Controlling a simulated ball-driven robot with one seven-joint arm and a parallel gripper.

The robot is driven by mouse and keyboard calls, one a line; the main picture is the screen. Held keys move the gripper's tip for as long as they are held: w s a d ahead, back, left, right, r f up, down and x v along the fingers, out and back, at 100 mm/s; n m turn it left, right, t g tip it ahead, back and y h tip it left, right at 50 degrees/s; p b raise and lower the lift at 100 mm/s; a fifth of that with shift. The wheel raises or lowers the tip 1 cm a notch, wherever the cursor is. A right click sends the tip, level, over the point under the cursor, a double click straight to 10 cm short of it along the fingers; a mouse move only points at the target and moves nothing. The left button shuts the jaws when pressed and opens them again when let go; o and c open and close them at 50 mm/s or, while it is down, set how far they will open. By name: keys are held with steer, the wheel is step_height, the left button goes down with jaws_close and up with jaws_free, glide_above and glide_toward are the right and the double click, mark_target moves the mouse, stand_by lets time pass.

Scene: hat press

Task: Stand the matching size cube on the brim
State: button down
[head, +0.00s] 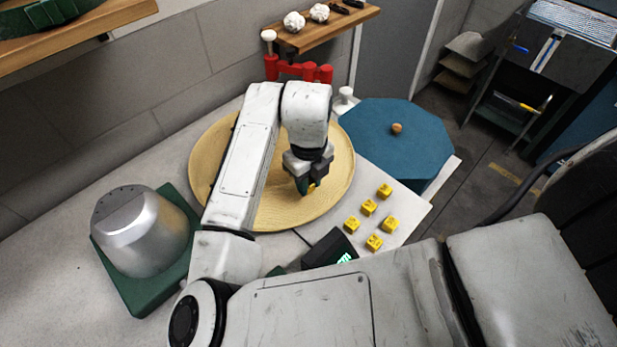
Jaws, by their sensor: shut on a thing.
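The brim is a wide round straw-coloured disc (340,190) lying on the pale worktop, partly hidden by my arm. My gripper (306,187) points down over the right part of the brim. It is shut on a yellow cube (311,186), of which only a small piece shows between the dark fingers. I cannot tell whether that cube touches the brim, and its marking is hidden. Several more yellow cubes (368,207) with small dark marks lie on the worktop right of the brim; the marks are too small to read.
A silver dome block (140,232) on a green base (137,293) stands at left. A black device with a green display (330,250) lies in front of the brim. A blue octagonal lid (395,145) and red clamp-like piece (300,70) are behind. A wooden shelf (330,30) hangs above.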

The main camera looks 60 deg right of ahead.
steer(key=shift+f, duration=0.4)
steer(key=shift+f+b, duration=0.9)
steer(key=shift+b, duration=0.15)
stand_by(0.3)
steer(key=c, duration=0.8)
jaws_free()
step_height(320, 180, up, 11)
steer(key=shift+f, duration=0.1)
